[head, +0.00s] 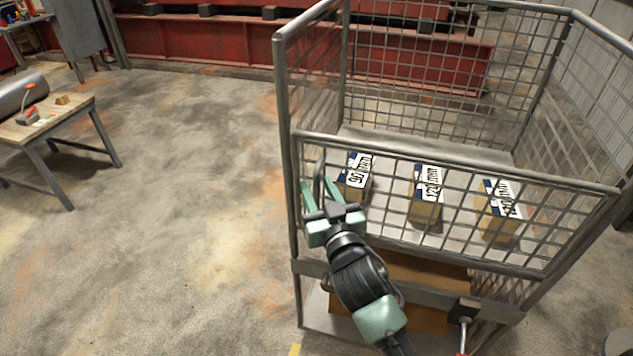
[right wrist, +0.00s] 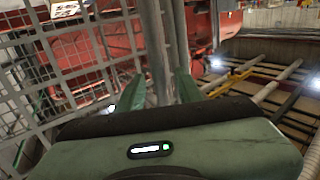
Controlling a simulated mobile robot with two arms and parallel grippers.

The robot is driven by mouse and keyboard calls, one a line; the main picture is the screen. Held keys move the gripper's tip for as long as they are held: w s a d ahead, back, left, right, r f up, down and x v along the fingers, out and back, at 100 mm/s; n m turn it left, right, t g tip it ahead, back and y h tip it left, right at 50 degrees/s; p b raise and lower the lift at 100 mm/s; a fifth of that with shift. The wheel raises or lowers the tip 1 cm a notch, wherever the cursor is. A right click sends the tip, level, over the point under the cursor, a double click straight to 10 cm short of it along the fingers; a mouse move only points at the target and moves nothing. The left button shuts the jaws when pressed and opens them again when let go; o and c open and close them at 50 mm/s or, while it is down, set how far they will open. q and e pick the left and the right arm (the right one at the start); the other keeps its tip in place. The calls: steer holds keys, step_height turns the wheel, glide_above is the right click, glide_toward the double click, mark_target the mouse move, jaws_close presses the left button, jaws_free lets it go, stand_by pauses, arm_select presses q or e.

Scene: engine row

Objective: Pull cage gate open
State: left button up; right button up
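The cage gate (head: 460,168) is the low mesh panel on the front of the grey wire cage (head: 281,90). It appears to stand in line with the front frame, shut. My right gripper (head: 319,186) is at the gate's left end, beside the cage's left front post. Its two green fingers are apart. In the right wrist view, upright grey bars (right wrist: 156,50) stand between the spread fingers of the gripper (right wrist: 155,90); I cannot tell whether they touch. My left gripper is out of view.
Three labelled boxes, left (head: 355,178), middle (head: 427,197) and right (head: 498,212), are inside the cage behind the gate. A red-tipped lever (head: 464,330) is low at the front. A wooden-topped table (head: 60,118) stands at left. The floor between is clear.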

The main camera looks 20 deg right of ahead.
steer(key=shift+w, duration=0.65)
jaws_close()
stand_by(1.0)
